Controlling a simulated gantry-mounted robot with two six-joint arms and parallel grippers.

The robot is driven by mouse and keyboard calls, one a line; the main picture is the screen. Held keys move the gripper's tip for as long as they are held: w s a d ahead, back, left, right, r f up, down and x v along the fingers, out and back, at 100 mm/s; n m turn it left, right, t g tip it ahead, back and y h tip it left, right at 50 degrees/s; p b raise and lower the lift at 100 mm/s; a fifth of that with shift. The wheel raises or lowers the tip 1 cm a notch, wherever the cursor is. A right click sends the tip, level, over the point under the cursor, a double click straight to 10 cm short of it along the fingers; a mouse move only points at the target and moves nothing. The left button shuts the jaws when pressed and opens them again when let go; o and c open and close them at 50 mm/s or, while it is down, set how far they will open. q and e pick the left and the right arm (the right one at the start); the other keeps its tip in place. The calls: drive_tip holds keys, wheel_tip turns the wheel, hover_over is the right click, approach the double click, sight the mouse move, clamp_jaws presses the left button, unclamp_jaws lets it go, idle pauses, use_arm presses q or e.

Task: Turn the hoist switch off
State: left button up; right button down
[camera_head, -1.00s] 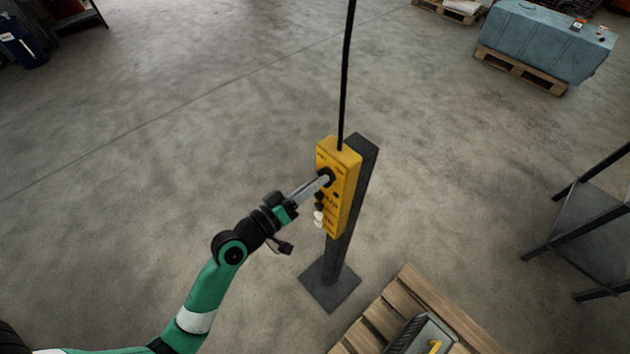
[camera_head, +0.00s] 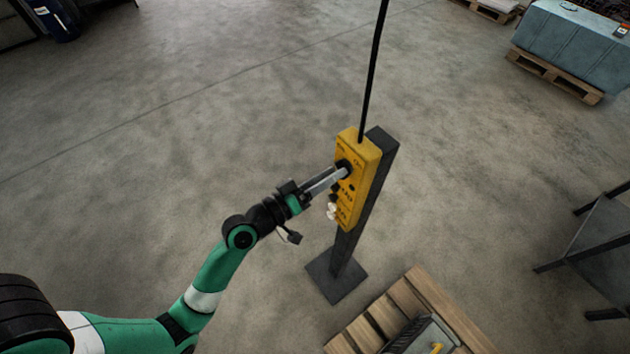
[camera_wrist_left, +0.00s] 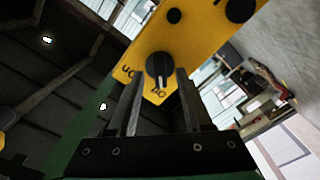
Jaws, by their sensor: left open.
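The yellow hoist control box (camera_head: 362,190) is mounted on a dark post, with a black cable rising from its top. In the left wrist view the box (camera_wrist_left: 200,38) carries a round black rotary switch (camera_wrist_left: 158,68) with a pale pointer line and lettering on both sides. My left gripper (camera_head: 342,173) is open, its fingers reaching the upper part of the box. In the left wrist view the fingers (camera_wrist_left: 160,95) stand on either side of the switch, with a gap visible; contact cannot be told. My right gripper does not show.
The dark post (camera_head: 345,250) stands on a square foot plate on the floor. A wooden pallet (camera_head: 410,305) with a dark item on it lies at the front right. A dark metal rack (camera_head: 600,240) stands at the right.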

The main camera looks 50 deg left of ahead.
use_arm(q)
drive_tip(key=s+b, duration=0.3)
drive_tip(key=s, duration=0.8)
drive_tip(key=shift+d, duration=0.1)
drive_tip(key=w+d+r+m+t+h+p, duration=0.25)
drive_tip(key=d+r+m, duration=0.2)
drive_tip(key=r, duration=0.75)
drive_tip(key=w+d+r+m+t+h+p, duration=0.1)
drive_tip(key=w+d+r+m+h, duration=0.3)
drive_tip(key=r, duration=0.8)
drive_tip(key=w+d+r+m+t+h+p, duration=0.2)
drive_tip(key=d+r+m+h, duration=0.3)
drive_tip(key=r, duration=0.8)
wheel_tip(320, 180, up, 12)
drive_tip(key=s+a+n+t+y, duration=0.2)
drive_tip(key=a+n+t+y, duration=0.1)
drive_tip(key=y, duration=0.6)
drive_tip(key=shift+s+t+y, duration=0.15)
drive_tip(key=shift+t+y, duration=0.2)
drive_tip(key=shift+t, duration=0.1)
